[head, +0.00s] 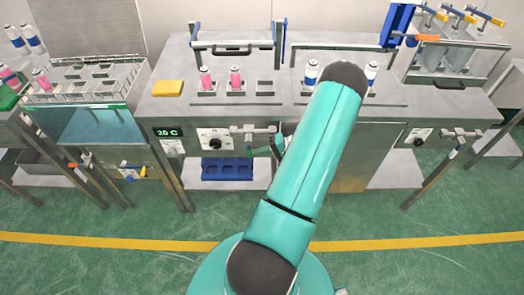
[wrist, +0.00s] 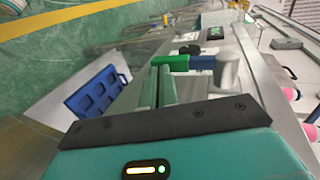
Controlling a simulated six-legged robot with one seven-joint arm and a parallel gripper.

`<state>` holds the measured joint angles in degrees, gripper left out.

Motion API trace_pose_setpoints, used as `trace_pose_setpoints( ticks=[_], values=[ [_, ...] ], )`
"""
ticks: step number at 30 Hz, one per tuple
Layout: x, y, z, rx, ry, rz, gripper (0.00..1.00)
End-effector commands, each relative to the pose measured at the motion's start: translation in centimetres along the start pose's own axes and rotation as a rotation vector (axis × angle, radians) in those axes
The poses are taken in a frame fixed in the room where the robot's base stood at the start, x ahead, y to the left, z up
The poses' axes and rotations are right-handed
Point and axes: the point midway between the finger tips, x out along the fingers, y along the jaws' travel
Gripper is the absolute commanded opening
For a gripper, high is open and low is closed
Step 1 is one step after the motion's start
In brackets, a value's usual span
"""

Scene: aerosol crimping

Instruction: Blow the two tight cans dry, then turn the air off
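Two pink cans with white tops, one at the left (head: 206,78) and one beside it (head: 236,78), stand upright in square holders on the middle bench. Two white cans with blue bands stand further right, one left of my arm (head: 311,74) and one right of it (head: 371,73). I cannot tell which cans are tight or wet. My gripper (wrist: 160,82) is low at the bench front; its fingers are close together at a green and blue handle (wrist: 185,62) on a grey fitting (wrist: 228,70). Whether they grip it is unclear. My arm hides part of the bench.
A yellow sponge (head: 168,88) lies on the bench. A blue tray (head: 227,169) sits on the lower shelf. A dial (head: 215,139) is on the front panel.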

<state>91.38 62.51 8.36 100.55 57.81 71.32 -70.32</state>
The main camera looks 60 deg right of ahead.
Motion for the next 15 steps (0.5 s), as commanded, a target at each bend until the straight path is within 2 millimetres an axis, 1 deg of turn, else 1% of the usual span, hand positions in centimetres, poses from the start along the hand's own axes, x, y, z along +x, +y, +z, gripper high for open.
trace_pose_setpoints(
  ticks=[3,15],
  values=[
    [0.41,0.01,0.04,0.001,-0.002,-0.002,0.0],
    [0.8,-0.05,0.08,0.001,-0.006,-0.003,0.0]
  ],
)
